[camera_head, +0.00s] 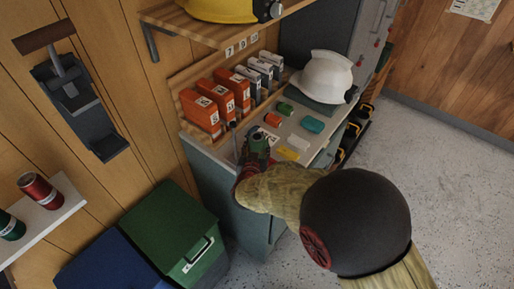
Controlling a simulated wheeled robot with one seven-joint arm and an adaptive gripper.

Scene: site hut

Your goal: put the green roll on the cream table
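A dark green roll-like thing (259,141) with a round opening shows at my gripper (250,150), over the near left end of a pale-topped cabinet (222,152). The fingers are small and dark here, so I cannot tell whether they are closed on it. A second green round thing, can-like (11,228), stands on a cream surface (52,212) at the left edge, beside a red one (39,190). That cream surface is cut off by the picture's edge and stands well apart from my gripper.
Small green, teal, orange-red, white and yellow items lie on the cabinet top, with a white helmet (323,77) behind. Orange binders (218,97) stand along the wall. A green bin (172,232) and blue bin (110,262) lie between cabinet and cream surface. Open floor (440,160) is at right.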

